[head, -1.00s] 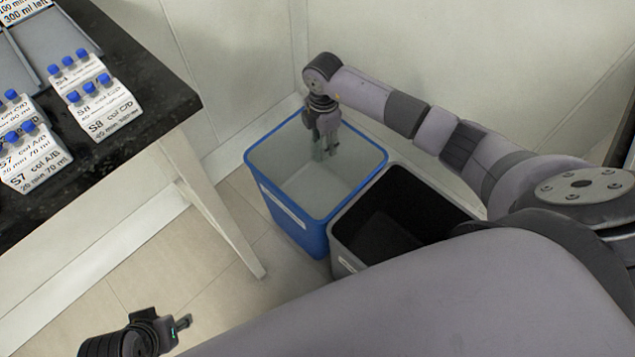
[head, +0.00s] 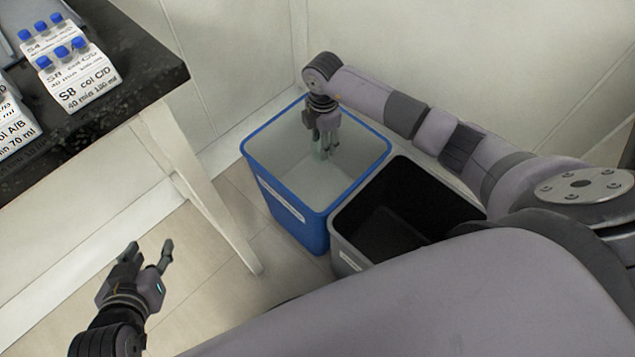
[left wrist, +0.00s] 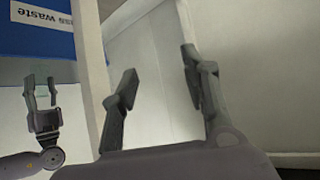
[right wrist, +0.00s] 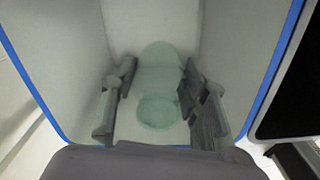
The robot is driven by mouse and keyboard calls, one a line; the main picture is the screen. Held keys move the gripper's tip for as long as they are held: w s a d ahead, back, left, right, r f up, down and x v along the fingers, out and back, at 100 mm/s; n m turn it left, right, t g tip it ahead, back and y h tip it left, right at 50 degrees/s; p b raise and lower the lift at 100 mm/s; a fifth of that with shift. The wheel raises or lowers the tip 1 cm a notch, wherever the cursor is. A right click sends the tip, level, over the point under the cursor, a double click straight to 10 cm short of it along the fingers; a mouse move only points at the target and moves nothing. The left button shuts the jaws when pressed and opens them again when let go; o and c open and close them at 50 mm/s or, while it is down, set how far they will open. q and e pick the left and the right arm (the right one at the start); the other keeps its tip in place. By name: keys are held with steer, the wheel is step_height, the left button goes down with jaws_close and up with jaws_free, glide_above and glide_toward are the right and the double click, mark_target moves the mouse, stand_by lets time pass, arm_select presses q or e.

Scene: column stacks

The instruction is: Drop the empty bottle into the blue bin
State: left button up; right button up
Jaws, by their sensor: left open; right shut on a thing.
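The empty bottle (right wrist: 158,82) is pale green and see-through; in the right wrist view it lies between my right gripper's two fingers. In the head view my right gripper (head: 325,152) points down over the open blue bin, shut on the bottle, which is mostly hidden there. The blue bin (head: 312,232) stands on the floor with a pale inside; its rim (right wrist: 33,88) surrounds the bottle in the right wrist view. My left gripper (head: 152,258) is open and empty, left of the bin and apart from it.
A dark bin (head: 345,258) stands close beside the blue bin, on the right. A black-topped table (head: 150,85) with blue-capped vials and label cards is at the upper left; its pale leg (head: 215,205) stands left of the blue bin. Walls close in behind.

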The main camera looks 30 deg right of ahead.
arm_select(q)
steer(key=shift+w+d+r+t, duration=0.25)
steer(key=shift+w+r+t, duration=0.25)
steer(key=shift+w+r, duration=0.15)
arm_select(e)
steer(key=shift+f, duration=0.15)
steer(key=o, duration=1.3)
step_height(320, 180, up, 12)
